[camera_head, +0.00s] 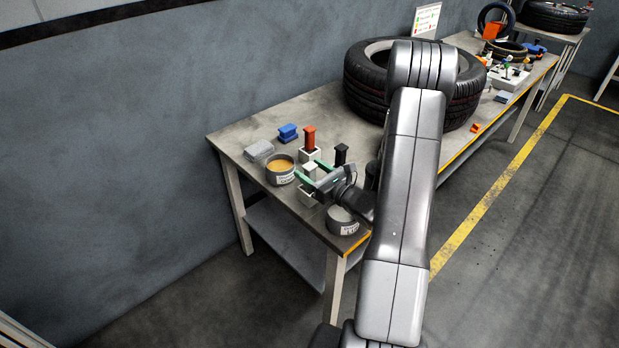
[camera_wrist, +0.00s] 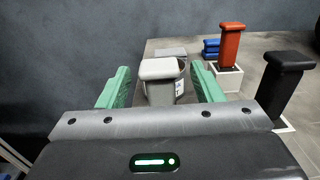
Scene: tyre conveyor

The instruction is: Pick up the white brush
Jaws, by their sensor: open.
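The white brush (camera_wrist: 158,69) shows its pale, flat-topped handle upright between my gripper's green fingers in the wrist view. In the head view its white top (camera_head: 310,167) is small and partly hidden by the fingers, above a pale holder block (camera_head: 307,196). My gripper (camera_wrist: 160,72) is open, with one finger on each side of the brush. I see no clear contact. My gripper (camera_head: 309,171) reaches in low over the near end of the table in the head view. The lower part of the brush is hidden in the wrist view.
A red brush (camera_head: 309,138) and black brush (camera_head: 341,153) stand close behind. A tin with yellow contents (camera_head: 280,172) and a grey tin (camera_head: 342,222) flank my gripper. Blue blocks (camera_head: 288,132), a grey block (camera_head: 259,150) and a large tyre (camera_head: 366,85) are farther back on the table (camera_head: 236,130).

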